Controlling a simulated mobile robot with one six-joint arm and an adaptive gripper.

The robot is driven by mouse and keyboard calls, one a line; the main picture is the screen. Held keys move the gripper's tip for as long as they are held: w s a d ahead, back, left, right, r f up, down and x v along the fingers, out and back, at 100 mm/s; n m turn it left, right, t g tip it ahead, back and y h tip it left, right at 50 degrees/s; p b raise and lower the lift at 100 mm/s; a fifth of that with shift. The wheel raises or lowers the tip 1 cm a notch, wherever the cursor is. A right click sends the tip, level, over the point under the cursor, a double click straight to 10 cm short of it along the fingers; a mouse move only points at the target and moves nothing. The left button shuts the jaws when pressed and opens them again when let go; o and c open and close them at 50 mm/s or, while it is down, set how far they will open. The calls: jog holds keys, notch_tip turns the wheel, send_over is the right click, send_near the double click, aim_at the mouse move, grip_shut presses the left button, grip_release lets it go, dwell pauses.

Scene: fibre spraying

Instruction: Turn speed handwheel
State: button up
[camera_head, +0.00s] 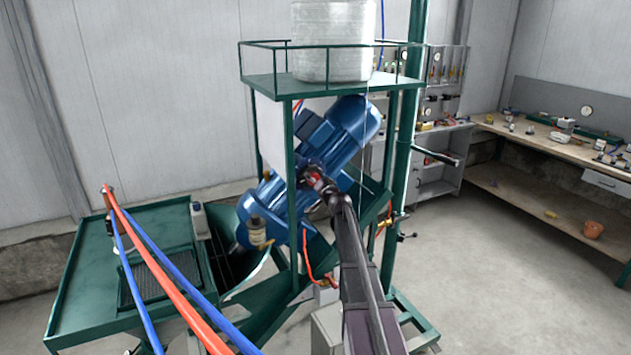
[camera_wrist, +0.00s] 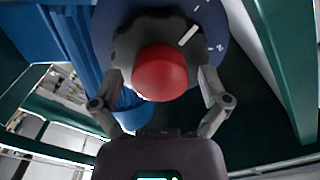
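The speed handwheel (camera_wrist: 125,48) is dark and lobed, with a round red centre (camera_wrist: 161,73), in the upper middle of the wrist view. A blue dial with white marks (camera_wrist: 213,25) lies behind it. A white pointer mark sits on the wheel's upper right. My gripper (camera_wrist: 160,78) faces the wheel, its two fingers spread wide on the left and right of its lower half. The fingertips are close to the wheel's rim; I cannot tell if they touch. In the head view my gripper (camera_head: 322,186) reaches the blue motor unit (camera_head: 345,130), and my arm hides most of the wheel.
Green frame posts (camera_head: 291,190) stand close to my gripper, and a platform above carries a white spool (camera_head: 333,40). Red and blue hoses (camera_head: 165,270) cross at the left over a green table (camera_head: 75,285). A workbench (camera_head: 560,150) stands at the right.

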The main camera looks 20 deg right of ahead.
jog(key=c, duration=0.8)
jog(key=shift+d, duration=0.15)
